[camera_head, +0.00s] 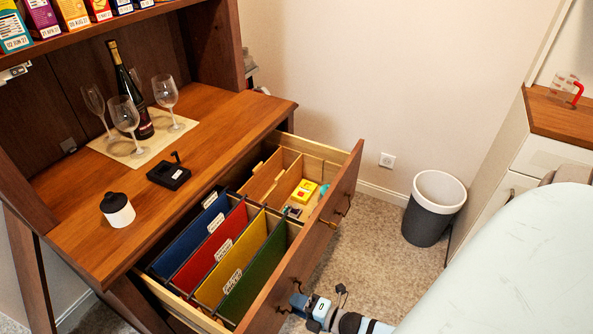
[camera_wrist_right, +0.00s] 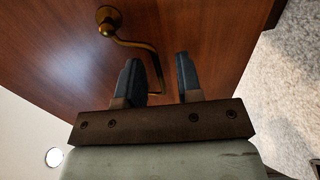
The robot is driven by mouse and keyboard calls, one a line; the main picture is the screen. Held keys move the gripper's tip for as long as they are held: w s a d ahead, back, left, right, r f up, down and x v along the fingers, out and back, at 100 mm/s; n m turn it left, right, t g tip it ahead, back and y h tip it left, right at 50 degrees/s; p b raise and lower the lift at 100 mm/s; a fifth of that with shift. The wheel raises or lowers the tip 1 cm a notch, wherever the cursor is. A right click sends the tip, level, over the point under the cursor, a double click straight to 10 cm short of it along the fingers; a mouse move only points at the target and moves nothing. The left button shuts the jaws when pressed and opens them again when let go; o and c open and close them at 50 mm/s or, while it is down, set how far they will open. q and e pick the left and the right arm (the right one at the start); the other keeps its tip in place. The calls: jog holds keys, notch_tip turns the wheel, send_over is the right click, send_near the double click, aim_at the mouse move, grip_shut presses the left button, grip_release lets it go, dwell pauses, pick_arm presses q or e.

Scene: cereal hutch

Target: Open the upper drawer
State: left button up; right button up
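The upper drawer (camera_head: 190,314) of the wooden hutch is pulled far out, with its inside showing in the head view. Its front carries brass handles, one of them at the far end (camera_head: 343,205). My right gripper (camera_head: 310,303) is low at the outer side of the drawer front. In the right wrist view its two dark fingers (camera_wrist_right: 158,75) are apart, with a bent brass handle (camera_wrist_right: 145,45) reaching between them. The fingers do not look closed on it. The wood of the drawer front (camera_wrist_right: 215,35) fills the space behind. My left gripper is not in view.
The drawer holds colored hanging folders (camera_head: 230,248) and a wooden organizer (camera_head: 270,177). On the hutch top stand a wine bottle (camera_head: 133,95), several glasses and a white cup with a black lid (camera_head: 117,210). A bin (camera_head: 434,207) stands on the carpet; a pale surface (camera_head: 510,270) is at right.

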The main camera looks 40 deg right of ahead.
jog(key=p+v, duration=0.1)
jog(key=v, duration=1.2)
